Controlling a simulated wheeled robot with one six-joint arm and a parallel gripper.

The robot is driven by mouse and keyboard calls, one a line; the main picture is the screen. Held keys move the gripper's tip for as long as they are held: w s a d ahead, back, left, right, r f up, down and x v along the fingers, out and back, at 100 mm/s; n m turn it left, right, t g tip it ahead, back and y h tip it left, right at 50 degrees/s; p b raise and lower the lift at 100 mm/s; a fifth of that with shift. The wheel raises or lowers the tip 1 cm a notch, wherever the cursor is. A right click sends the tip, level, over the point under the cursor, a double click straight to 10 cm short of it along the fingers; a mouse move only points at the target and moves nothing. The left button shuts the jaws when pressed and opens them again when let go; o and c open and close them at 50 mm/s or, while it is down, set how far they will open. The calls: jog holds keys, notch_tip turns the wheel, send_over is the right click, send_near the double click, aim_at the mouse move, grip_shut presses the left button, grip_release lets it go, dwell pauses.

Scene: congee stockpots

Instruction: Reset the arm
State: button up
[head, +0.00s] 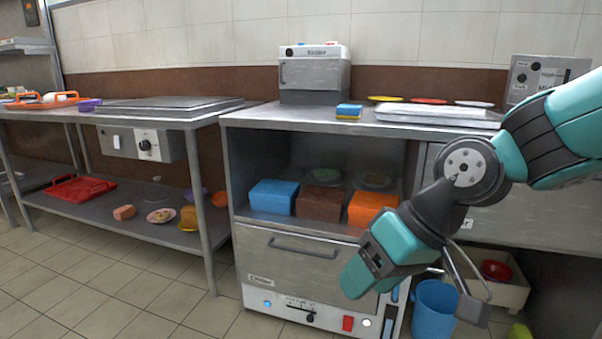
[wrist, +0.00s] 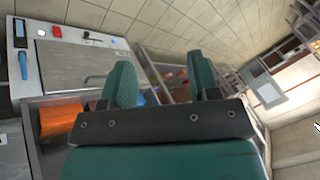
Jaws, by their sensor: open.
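My teal and dark grey arm (head: 470,170) reaches in from the right in the head view and bends down. My gripper (head: 368,272) hangs in front of the steel cabinet with the oven-like door. In the wrist view, my gripper (wrist: 163,82) shows two teal fingers standing apart with nothing between them. It is open and empty. The fingertips are hard to make out in the head view.
The cabinet (head: 300,262) has a shelf holding blue (head: 272,197), brown (head: 321,202) and orange (head: 370,208) boxes. A blue bin (head: 434,308) stands on the floor beside it. Left is a steel table (head: 190,116) with a lower shelf. Tiled floor (head: 110,285) lies open at front left.

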jog(key=s+d+r+h+p, duration=0.1)
jog(key=s+d, duration=0.2)
jog(key=s, duration=0.3)
jog(key=s+d+r+g+h+p, duration=0.1)
jog(key=s+d+r, duration=0.1)
jog(key=s, duration=0.4)
jog(key=shift+s+d+n, duration=0.3)
jog(key=shift+d+n, duration=0.1)
jog(key=shift+d, duration=0.15)
notch_tip(320, 180, up, 36)
jog(key=p, duration=3.6)
jog(key=shift+w+a+r+p, duration=0.1)
jog(key=shift+w+r+p, duration=0.05)
jog(key=shift+p, duration=0.2)
jog(key=shift+c, duration=0.3)
